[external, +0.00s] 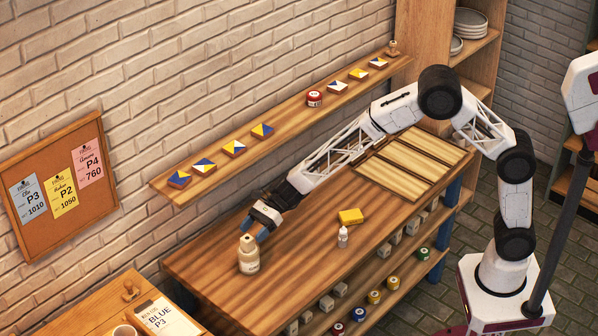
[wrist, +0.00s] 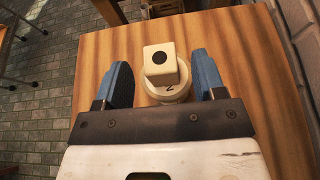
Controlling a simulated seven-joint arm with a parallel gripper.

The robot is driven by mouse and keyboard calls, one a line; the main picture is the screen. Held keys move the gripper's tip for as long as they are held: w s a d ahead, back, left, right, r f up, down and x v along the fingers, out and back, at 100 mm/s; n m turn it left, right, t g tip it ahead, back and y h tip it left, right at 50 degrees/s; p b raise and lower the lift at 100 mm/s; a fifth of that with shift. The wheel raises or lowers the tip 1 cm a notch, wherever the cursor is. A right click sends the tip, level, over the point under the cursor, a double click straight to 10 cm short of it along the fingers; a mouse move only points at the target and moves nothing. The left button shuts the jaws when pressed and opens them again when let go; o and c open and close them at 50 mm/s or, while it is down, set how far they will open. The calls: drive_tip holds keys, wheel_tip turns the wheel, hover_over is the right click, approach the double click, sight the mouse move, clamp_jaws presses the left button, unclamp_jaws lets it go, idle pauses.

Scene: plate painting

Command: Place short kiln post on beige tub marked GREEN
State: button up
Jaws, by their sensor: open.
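In the wrist view a small cream kiln post (wrist: 161,60), square with a dark round hole in its top, sits on a round beige tub (wrist: 167,93). One dark mark shows on the tub; I cannot read GREEN on it. In the external view the beige tub (external: 248,264) stands upright near the left end of the workbench, with the pale post (external: 247,242) on top. My gripper (external: 255,229) is open, right behind the stack. In the wrist view its blue fingers (wrist: 160,75) are on either side of the post, with gaps visible.
A yellow sponge-like block (external: 351,216) and a small white bottle (external: 343,237) stand to the right on the bench. Wooden slats (external: 405,180) lie farther right. A wall shelf (external: 215,172) with painted tiles runs behind. Lower shelves hold several grey blocks and coloured pots.

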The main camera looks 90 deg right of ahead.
drive_tip(key=v, duration=0.7)
idle(0.6)
drive_tip(key=s+a+r+n+g+h, duration=0.15)
drive_tip(key=s+a+r+n, duration=0.3)
drive_tip(key=s, duration=0.45)
drive_tip(key=s+a+r+n+g, duration=0.3)
drive_tip(key=s+r+n, duration=0.2)
drive_tip(key=s, duration=0.3)
drive_tip(key=s+a+r+n+g+h, duration=0.15)
drive_tip(key=s+a+r+n, duration=0.25)
drive_tip(key=s, duration=0.5)
drive_tip(key=s+d+r+n+g+h, duration=0.1)
drive_tip(key=s+d+n+h, duration=0.2)
drive_tip(key=s+n, duration=1)
drive_tip(key=s+h, duration=0.3)
drive_tip(key=s, duration=1.4)
drive_tip(key=shift+d+r+h, duration=0.2)
drive_tip(key=shift+r+h, duration=0.2)
